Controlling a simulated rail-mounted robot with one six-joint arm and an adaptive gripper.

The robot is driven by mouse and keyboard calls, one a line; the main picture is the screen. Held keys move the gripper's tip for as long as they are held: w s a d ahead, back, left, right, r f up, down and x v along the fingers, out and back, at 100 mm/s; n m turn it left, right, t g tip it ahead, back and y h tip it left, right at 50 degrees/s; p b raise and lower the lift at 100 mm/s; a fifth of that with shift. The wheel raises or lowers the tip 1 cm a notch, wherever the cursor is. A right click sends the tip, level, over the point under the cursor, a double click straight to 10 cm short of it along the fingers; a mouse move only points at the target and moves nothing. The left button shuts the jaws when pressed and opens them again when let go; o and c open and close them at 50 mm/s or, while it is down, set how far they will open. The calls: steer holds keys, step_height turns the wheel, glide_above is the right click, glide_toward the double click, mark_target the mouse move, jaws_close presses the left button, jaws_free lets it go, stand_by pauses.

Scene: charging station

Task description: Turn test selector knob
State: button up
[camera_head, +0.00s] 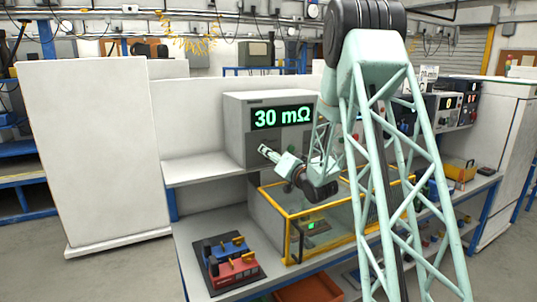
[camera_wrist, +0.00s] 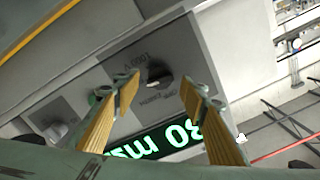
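The test selector knob (camera_wrist: 158,77) is a round black knob with a white mark, on the grey front panel of the tester box (camera_head: 236,128). Printed labels surround it, upside down in the wrist view. My gripper (camera_wrist: 160,88) is open, with one tan-padded finger on each side of the knob in that view. I cannot tell whether the fingertips touch the panel or stand off from it. In the head view my gripper (camera_head: 268,152) is in front of the tester, below its display (camera_head: 282,116), which reads 30 mΩ in green. The knob is not clearly visible there.
A second knob (camera_wrist: 56,130) sits on the same panel. A yellow-framed clear enclosure (camera_head: 288,225) stands below my arm. The pale shelf (camera_head: 200,170) left of the tester is clear.

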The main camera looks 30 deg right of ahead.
steer(key=s, duration=0.9)
steer(key=shift+s, duration=0.35)
steer(key=shift+a, duration=0.1)
steer(key=s+a+r+n+g+h, duration=0.15)
steer(key=s+a+r+g, duration=0.25)
steer(key=s+a, duration=0.45)
steer(key=s+a+r+n+g+h, duration=0.15)
steer(key=s+a+r+g, duration=0.3)
steer(key=s, duration=0.65)
steer(key=s+a+n+g+y, duration=0.1)
steer(key=s+a, duration=0.4)
steer(key=s, duration=0.8)
steer(key=s+a+f+n+g+y, duration=0.1)
steer(key=s+a, duration=0.4)
steer(key=s, duration=0.8)
steer(key=s+a+f+n+g+y, duration=0.1)
steer(key=s+a, duration=0.4)
steer(key=s, duration=0.8)
steer(key=shift+f+n+g, duration=0.2)
steer(key=shift+n+g, duration=0.3)
steer(key=shift+g, duration=0.75)
steer(key=shift+w, duration=0.1)
